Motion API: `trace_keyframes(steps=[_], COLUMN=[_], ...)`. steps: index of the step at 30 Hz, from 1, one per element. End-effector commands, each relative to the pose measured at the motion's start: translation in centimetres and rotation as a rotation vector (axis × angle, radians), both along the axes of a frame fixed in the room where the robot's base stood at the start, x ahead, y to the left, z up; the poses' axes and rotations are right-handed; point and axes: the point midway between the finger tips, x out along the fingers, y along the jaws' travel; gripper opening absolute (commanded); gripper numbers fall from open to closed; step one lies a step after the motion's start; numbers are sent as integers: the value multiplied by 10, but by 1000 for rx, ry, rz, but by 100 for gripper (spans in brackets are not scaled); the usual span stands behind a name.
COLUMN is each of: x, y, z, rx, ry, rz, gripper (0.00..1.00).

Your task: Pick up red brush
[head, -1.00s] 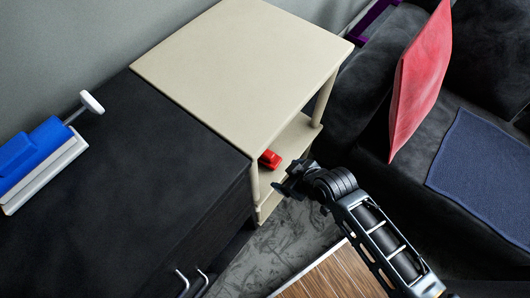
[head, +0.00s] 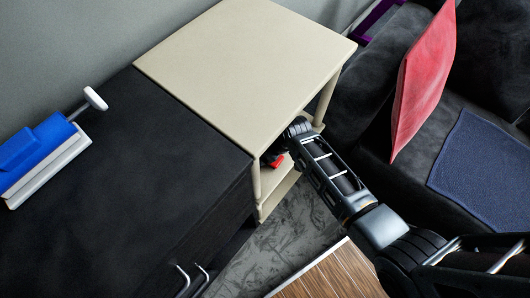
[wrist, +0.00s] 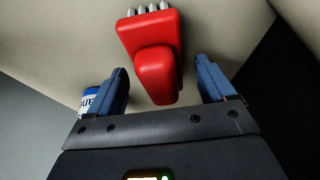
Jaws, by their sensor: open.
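The red brush (wrist: 150,33) lies on the shelf under the beige side table top, with pale grey bristles at its far end. In the wrist view its rounded red handle points toward my gripper (wrist: 162,78). My gripper is open, with one blue-grey finger on each side of the handle and visible gaps between. I cannot tell whether the handle is fully at finger depth. In the head view only a small red part of the brush (head: 277,162) shows, as my arm and the table top hide the rest.
The beige side table (head: 245,55) has its top above the shelf, and a thin leg (head: 256,180) stands left of my arm. A blue-and-white can (wrist: 90,98) is beside my left finger. A black cabinet (head: 130,170) stands left, a dark sofa (head: 490,60) right.

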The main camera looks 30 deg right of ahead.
Motion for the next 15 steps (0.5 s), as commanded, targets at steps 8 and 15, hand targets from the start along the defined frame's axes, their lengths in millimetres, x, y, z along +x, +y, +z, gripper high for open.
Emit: trace_keyframes(steps=[8, 15], x=[9, 8], y=[4, 4], z=[-21, -21], rx=[0, 0], ry=[-1, -1], rz=[1, 0], gripper=[83, 79])
